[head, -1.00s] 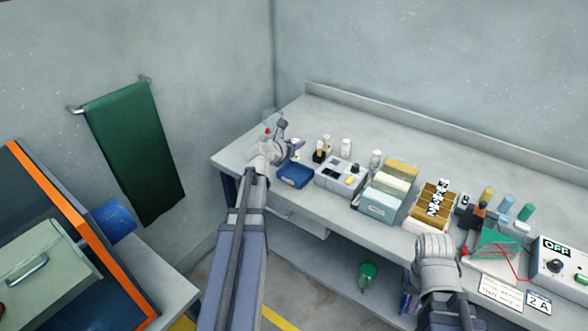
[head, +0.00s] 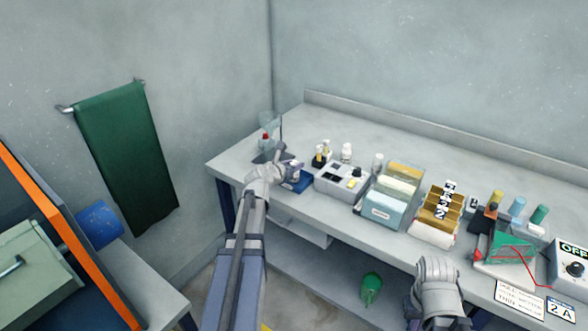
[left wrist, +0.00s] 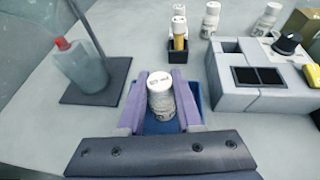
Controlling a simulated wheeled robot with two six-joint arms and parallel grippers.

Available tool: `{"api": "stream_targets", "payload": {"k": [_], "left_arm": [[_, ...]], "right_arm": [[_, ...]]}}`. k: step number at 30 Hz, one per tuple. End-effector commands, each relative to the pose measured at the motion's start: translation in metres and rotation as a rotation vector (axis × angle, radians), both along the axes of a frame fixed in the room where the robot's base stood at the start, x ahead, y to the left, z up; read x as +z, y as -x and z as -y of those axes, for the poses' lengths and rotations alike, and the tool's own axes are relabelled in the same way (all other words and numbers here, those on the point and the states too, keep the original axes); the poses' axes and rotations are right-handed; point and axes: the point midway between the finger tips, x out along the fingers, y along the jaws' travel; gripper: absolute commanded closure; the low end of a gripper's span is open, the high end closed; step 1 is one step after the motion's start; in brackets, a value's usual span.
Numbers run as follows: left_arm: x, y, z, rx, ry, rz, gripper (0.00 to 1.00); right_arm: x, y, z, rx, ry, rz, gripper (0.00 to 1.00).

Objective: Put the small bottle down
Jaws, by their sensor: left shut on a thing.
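My left gripper (head: 284,172) is over the left part of a small blue tray (head: 303,187) at the left end of the bench. In the left wrist view its two purple fingers (left wrist: 160,100) are closed on a small white-capped bottle (left wrist: 160,92), one on each side. The bottle is upright, with the blue tray (left wrist: 195,92) around and below it. Whether its base touches the tray floor is hidden. My right gripper (head: 437,280) is low at the bench's front edge, and its fingertips cannot be made out.
A stand with a red-capped flask (left wrist: 78,66) is left of the bottle. A grey block with dark pads (left wrist: 258,78) is close on the right. A black holder with small vials (left wrist: 178,52) and white bottles (head: 346,150) stand behind. File boxes (head: 388,198) are farther right.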

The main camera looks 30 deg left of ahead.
Motion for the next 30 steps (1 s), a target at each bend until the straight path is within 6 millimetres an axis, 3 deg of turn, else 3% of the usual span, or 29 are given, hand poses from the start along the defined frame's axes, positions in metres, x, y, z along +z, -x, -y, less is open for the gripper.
{"api": "stream_targets", "payload": {"k": [7, 8, 15, 26, 30], "left_arm": [[-0.003, 0.0, 0.0, 0.0, 0.0, 0.0, 1.0], [-0.003, 0.0, 0.0, 0.0, 0.0, 0.0, 0.65], [-0.002, 0.0, 0.0, 0.0, 0.0, 0.0, 0.38], [0.004, 0.001, 0.0, 0.0, 0.0, 0.0, 0.36], [0.014, 0.025, 0.003, 0.001, 0.001, 0.0, 0.36]], "right_arm": [[-0.003, 0.0, 0.0, 0.0, 0.0, 0.0, 1.0], [-0.003, 0.0, 0.0, 0.0, 0.0, 0.0, 1.0], [-0.002, 0.0, 0.0, 0.0, 0.0, 0.0, 1.0], [0.004, 0.0, 0.0, 0.0, 0.0, 0.0, 1.0], [0.014, 0.0, 0.0, 0.0, 0.0, 0.0, 1.0]]}}
